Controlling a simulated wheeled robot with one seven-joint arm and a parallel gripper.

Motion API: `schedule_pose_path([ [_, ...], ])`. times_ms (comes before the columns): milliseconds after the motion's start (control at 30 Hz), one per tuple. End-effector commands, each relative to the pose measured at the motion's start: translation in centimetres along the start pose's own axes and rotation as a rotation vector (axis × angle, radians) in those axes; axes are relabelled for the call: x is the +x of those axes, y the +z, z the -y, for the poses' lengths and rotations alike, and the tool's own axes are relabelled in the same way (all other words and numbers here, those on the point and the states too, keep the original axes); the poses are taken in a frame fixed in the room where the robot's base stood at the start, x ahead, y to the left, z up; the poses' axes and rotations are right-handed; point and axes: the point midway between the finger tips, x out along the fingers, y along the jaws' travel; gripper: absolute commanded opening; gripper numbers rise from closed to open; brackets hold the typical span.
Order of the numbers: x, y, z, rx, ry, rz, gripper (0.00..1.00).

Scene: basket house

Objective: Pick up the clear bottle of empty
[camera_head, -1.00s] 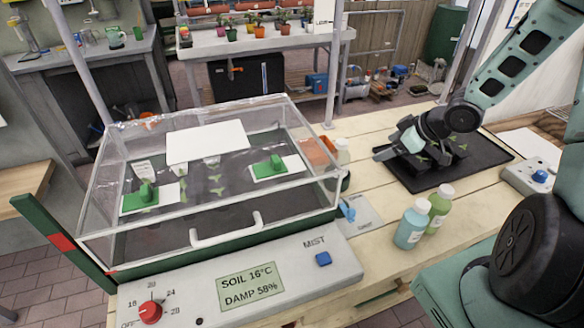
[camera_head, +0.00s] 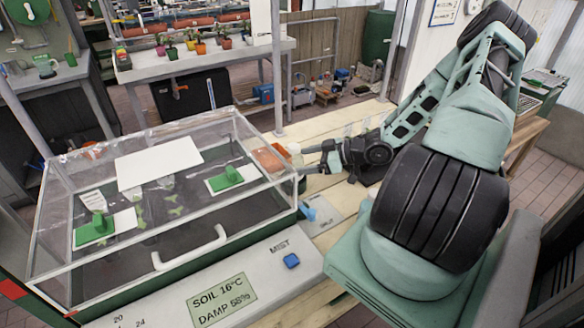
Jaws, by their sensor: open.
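A small pale bottle with a whitish cap (camera_head: 294,149) stands just beyond the right rear corner of the clear-lidded propagator. Its lower part is mostly hidden, and I cannot tell whether it is empty. My gripper (camera_head: 306,159) points left at the bottle, with its fingers apart and very close to it. I cannot tell whether a finger touches it. Nothing shows held between the fingers.
The propagator (camera_head: 215,232), with its white handle, fills the left foreground. An orange-brown block (camera_head: 267,160) lies by its right rear corner. A blue item on a labelled card (camera_head: 322,212) lies right of it. My arm hides much of the right side of the bench.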

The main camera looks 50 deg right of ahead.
Motion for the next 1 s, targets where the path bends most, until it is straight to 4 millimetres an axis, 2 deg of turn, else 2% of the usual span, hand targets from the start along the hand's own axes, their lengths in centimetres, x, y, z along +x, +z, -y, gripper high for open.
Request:
schedule_pose_path([
  [233, 1.5, -0.2, 0.1, 0.001, -0.001, -0.001, 0.79],
  [600, 5.6, -0.4, 0.4, 0.001, -0.001, 0.001, 0.79],
  [900, 6.0, -0.2, 0.4, -0.001, 0.000, 0.002, 0.79],
  [933, 6.0, -0.2, 0.4, -0.001, 0.000, 0.002, 0.73],
  [1000, 6.0, -0.2, 0.4, -0.001, 0.000, 0.002, 0.54],
])
